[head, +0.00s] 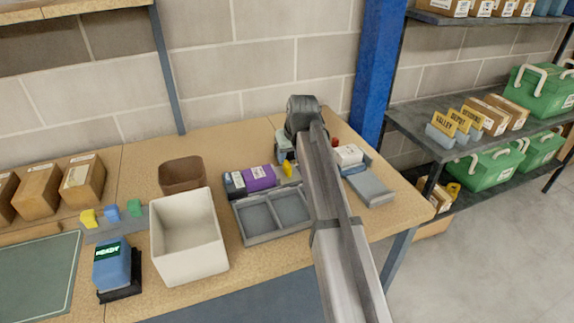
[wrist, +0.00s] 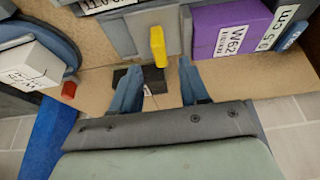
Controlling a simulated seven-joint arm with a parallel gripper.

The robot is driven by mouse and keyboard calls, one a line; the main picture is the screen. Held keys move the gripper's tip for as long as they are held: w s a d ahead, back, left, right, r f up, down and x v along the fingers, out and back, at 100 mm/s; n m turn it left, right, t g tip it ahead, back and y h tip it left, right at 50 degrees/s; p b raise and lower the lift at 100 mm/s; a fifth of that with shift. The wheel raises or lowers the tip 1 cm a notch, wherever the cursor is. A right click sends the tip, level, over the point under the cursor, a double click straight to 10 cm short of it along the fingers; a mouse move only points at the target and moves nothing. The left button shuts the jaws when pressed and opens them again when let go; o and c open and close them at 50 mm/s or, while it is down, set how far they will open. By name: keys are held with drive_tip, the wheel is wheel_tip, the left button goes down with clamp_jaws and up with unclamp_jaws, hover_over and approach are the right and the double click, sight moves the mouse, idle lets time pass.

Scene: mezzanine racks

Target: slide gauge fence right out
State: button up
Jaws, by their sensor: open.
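A small upright yellow tab (wrist: 157,47) stands on a flat grey plate (wrist: 132,38) in the wrist view; I take it for the gauge fence's handle, but cannot be sure. In the head view the yellow tab (head: 287,170) shows just left of my arm. My gripper (wrist: 158,68) is open, its two dark blue fingers apart and the tab just beyond their tips, between their lines. A dark block (wrist: 153,80) lies on the bench between the fingers. Nothing is held. In the head view my arm hides much of the gauge, and the fingertips are unclear.
A purple box (head: 259,178) stands left of the tab. A white box (head: 348,155) and small red piece (head: 334,142) are to the right. A two-compartment grey tray (head: 243,226), cream bin (head: 190,240) and brown bin (head: 182,174) stand left. A blue post (head: 380,70) rises behind the bench.

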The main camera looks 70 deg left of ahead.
sight(287, 164)
drive_tip(key=shift+x, duration=3.2)
clamp_jaws()
